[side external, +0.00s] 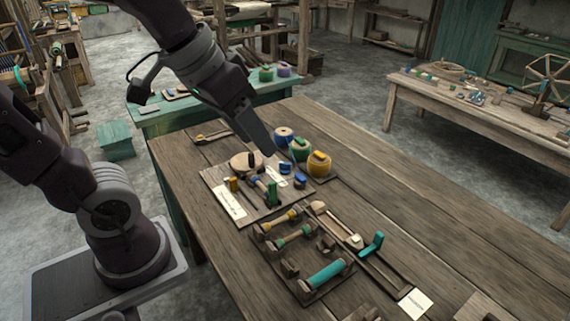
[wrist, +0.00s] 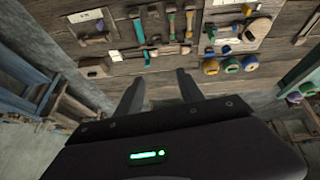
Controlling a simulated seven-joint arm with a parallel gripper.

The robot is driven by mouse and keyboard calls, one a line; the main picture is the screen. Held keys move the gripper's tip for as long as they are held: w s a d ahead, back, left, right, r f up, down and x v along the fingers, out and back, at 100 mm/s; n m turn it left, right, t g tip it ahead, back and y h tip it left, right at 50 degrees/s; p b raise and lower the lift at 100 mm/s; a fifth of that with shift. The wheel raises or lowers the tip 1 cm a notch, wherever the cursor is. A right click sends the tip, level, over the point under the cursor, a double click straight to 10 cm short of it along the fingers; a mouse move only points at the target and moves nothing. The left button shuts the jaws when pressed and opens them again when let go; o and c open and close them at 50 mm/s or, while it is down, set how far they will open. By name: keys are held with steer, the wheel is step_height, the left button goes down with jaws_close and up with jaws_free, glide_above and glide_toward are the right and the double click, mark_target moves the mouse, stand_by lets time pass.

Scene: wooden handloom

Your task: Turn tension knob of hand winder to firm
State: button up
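The hand winder's board (side external: 215,182) lies on the wooden table, with a white label (side external: 229,202), a round wooden disc (side external: 246,162) and a dark upright handle beside it. Small yellow (side external: 233,184), green (side external: 272,194) and blue (side external: 285,168) parts sit around it; I cannot tell which is the tension knob, nor its setting. In the wrist view the disc (wrist: 258,28) is at the upper right. My gripper (side external: 267,148) is above the table by the far side of the board. Its fingers (wrist: 161,88) are apart, with nothing between them.
Blue (side external: 284,136), green (side external: 300,150) and yellow (side external: 319,164) spools stand just right of the board. A rack with bobbins (side external: 327,274) and a long tool with a teal handle (side external: 371,245) lie nearer the front.

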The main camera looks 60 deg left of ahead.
steer(key=shift+o, duration=0.8)
steer(key=w+a+f+n, duration=0.1)
steer(key=w+a, duration=0.1)
steer(key=w, duration=0.6)
steer(key=shift+a+f, duration=0.25)
steer(key=shift+a, duration=0.1)
steer(key=n+g+y, duration=0.2)
steer(key=n+y, duration=0.2)
steer(key=n, duration=0.2)
glide_above(285, 163)
steer(key=s+d, duration=0.2)
step_height(285, 163, down, 26)
steer(key=r, duration=0.1)
steer(key=x, duration=0.7)
steer(key=shift+s+d+f, duration=0.1)
steer(key=shift+s+f, duration=0.05)
steer(key=shift+s, duration=0.05)
jaws_close()
